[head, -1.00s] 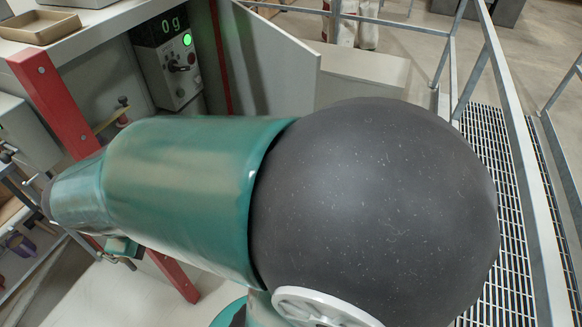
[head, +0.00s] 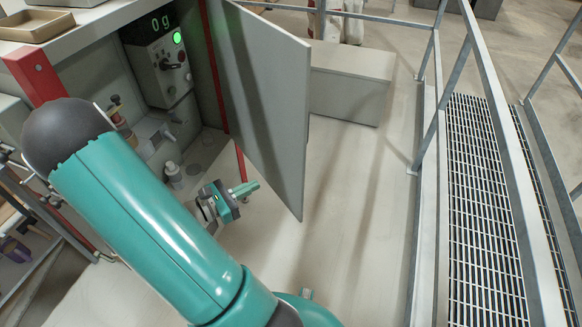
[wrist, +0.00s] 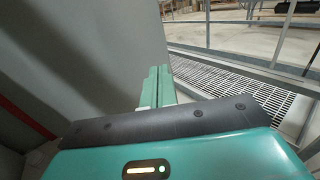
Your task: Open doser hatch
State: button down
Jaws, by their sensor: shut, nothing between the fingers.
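The grey doser hatch (head: 262,85) stands swung out from the cabinet beside a red post in the head view. My gripper (head: 250,188) is shut and empty, its green fingers pointing right towards the lower part of the hatch, on the side facing the cabinet interior. Whether it touches the panel cannot be told. In the wrist view, the closed fingers (wrist: 157,86) stand upright by the right edge of a large grey panel (wrist: 80,55), which seems to be the hatch.
Inside the cabinet, a control box (head: 160,60) reads 0 g with a green light. A white bottle (head: 173,175) stands inside. A grey box (head: 345,85) lies beyond the hatch. Railings (head: 440,100) and grating (head: 490,200) are at right; the floor between is clear.

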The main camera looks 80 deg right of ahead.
aim_at(300, 163)
jog(key=x, duration=1.3)
jog(key=shift+s+d, duration=0.2)
jog(key=shift+s, duration=0.15)
jog(key=shift+d, duration=0.1)
